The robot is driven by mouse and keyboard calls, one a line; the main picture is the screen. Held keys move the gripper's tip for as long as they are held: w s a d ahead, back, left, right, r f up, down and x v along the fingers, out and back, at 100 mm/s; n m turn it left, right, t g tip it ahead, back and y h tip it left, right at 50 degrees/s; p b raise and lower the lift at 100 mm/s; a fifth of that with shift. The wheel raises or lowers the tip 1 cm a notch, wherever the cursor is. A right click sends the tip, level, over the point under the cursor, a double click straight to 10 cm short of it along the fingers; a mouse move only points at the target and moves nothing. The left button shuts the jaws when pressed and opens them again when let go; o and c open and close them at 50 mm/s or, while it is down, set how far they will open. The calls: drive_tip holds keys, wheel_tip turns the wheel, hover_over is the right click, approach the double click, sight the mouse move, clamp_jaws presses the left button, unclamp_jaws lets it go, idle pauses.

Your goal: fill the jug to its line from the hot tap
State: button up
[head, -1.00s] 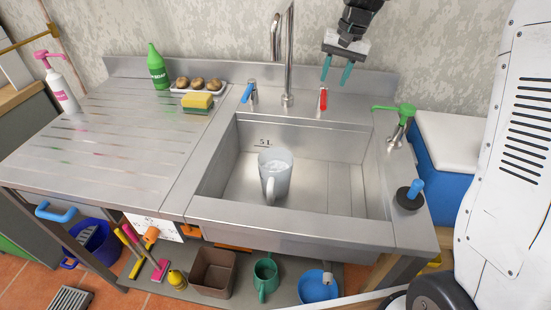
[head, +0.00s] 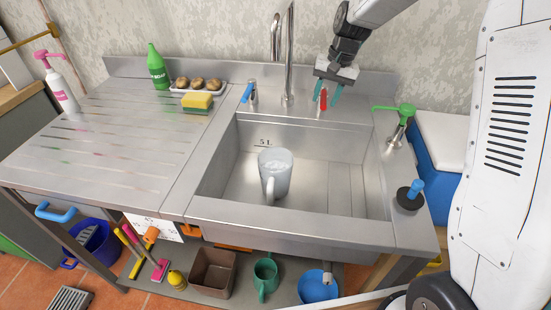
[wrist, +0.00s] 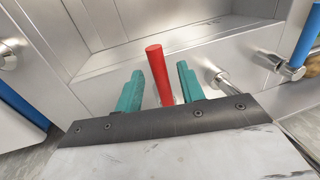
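The jug (head: 275,178), pale and translucent with a handle toward me, stands upright in the sink basin (head: 330,185). Its line and water level are too small to tell. The tap spout (head: 289,50) rises behind the basin, with no clear stream visible. The red tap lever (head: 323,99) is right of the spout and the blue lever (head: 249,91) is left of it. My gripper (head: 328,93) is open, its teal fingers on either side of the red lever. In the wrist view the red lever (wrist: 158,72) stands between the fingers, with gaps beside it.
A green soap bottle (head: 157,68), a tray of brown lumps (head: 197,84) and a yellow sponge (head: 197,101) stand left of the taps. A green pump (head: 396,115) and a blue-handled plunger (head: 410,195) are at the right. The drainboard is mostly clear.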

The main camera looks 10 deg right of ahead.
drive_tip(key=c, duration=0.8)
drive_tip(key=shift+r, duration=0.1)
drive_tip(key=shift+w+r+g, duration=0.1)
drive_tip(key=shift+r+g, duration=0.1)
drive_tip(key=shift+g, duration=0.1)
drive_tip(key=shift+f+t, duration=0.35)
drive_tip(key=shift+t, duration=0.15)
drive_tip(key=o, duration=0.8)
